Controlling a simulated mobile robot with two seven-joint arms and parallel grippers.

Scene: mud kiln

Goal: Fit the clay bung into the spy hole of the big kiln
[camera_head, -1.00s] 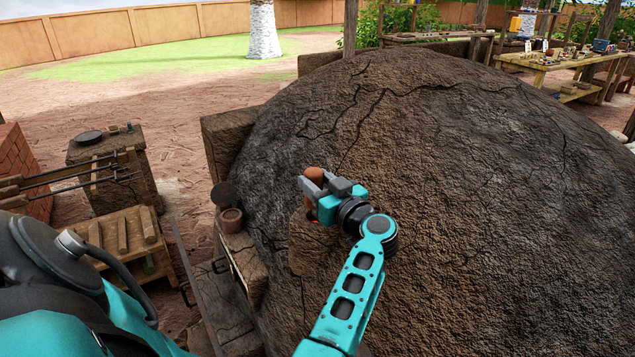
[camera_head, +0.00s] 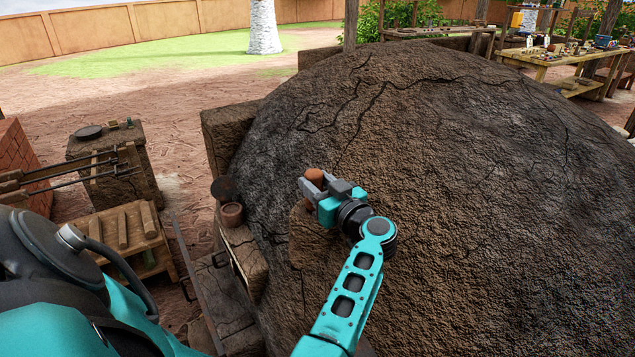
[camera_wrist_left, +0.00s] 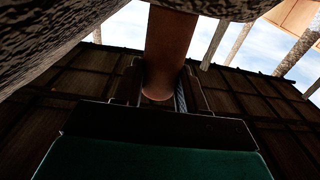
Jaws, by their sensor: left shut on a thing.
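The big kiln (camera_head: 450,190) is a large cracked brown mud dome filling the middle and right of the head view. A squared mud block (camera_head: 304,236) juts from its near left side, and the spy hole itself is hidden behind my gripper. My left gripper (camera_head: 312,184) is shut on the reddish-brown clay bung (camera_head: 314,174), right over the top of this block. In the left wrist view the bung (camera_wrist_left: 170,50) stands out between the fingers, close to a rough dark surface. I cannot tell whether its end is in the hole. My right gripper is not in view.
A clay pot (camera_head: 231,215) and a dark disc (camera_head: 224,189) sit on the kiln's front ledge at left. A wooden stand (camera_head: 130,240) and a brick block (camera_head: 22,165) are further left. A laden table (camera_head: 545,62) stands behind right.

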